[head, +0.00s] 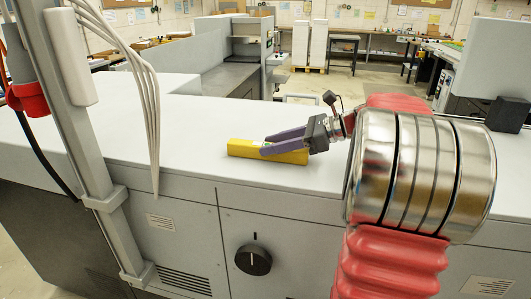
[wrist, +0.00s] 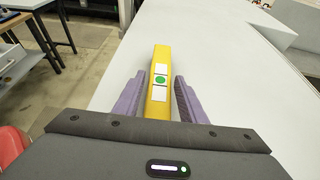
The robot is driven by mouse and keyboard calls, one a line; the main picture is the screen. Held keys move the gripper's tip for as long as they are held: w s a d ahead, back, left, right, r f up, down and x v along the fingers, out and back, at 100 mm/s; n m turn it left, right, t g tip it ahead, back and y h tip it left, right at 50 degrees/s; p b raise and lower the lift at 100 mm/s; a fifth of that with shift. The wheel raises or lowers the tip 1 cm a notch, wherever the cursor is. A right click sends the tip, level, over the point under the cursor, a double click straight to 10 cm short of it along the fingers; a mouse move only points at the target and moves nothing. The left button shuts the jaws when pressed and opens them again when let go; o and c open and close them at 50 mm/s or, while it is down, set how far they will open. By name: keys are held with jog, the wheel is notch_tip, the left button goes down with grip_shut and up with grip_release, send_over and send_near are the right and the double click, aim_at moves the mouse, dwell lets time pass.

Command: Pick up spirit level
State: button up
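The spirit level is a yellow bar (head: 240,148) lying on the light grey machine top in the head view. In the wrist view the spirit level (wrist: 161,55) points away from me, with white panels and a green round mark on its upper face. My gripper (head: 268,144) has two purple fingers, one on each side of the bar. In the wrist view my gripper (wrist: 160,97) is open, with a narrow gap showing on both sides between fingers and bar. The near end of the bar is hidden behind the gripper body.
The machine top (head: 190,120) around the bar is clear. A grey upright post (head: 70,110) with hanging cables stands at the left. A black knob (head: 253,260) sits on the machine's front face.

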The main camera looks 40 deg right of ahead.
grip_shut()
jog(key=shift+r, duration=0.15)
notch_tip(320, 180, up, 10)
dwell(0.8)
dwell(0.4)
